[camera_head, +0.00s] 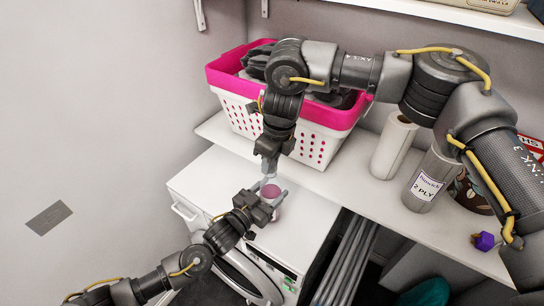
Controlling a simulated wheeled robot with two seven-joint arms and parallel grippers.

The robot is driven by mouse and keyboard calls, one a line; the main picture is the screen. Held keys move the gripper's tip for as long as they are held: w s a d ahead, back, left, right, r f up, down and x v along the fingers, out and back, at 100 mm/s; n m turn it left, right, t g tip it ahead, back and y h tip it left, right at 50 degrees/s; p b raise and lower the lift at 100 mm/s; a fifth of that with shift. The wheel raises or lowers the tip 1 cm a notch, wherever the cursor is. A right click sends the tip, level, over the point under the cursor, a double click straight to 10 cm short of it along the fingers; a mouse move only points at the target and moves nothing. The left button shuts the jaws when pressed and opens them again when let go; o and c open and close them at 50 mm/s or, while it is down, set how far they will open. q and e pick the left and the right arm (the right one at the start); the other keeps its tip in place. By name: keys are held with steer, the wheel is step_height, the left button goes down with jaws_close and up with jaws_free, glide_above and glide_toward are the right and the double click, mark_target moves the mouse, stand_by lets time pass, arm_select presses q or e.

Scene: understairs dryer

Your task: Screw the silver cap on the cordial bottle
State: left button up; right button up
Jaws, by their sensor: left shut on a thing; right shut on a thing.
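The cordial bottle (270,192) shows as a small pinkish shape above the white dryer top, near the middle of the picture. My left gripper (269,197) comes from the lower left and is shut around the bottle. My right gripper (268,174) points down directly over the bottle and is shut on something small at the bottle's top. That is probably the silver cap, but the fingers hide it. I cannot tell whether the cap touches the neck or how it is seated.
A white dryer (300,222) stands below the grippers. Behind it, a shelf (330,180) holds a pink-rimmed white basket (240,118) with dark cloth, a white roll (394,145), a labelled grey roll (431,180) and a purple item (485,241).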

steer(key=shift+f, duration=0.55)
stand_by(0.5)
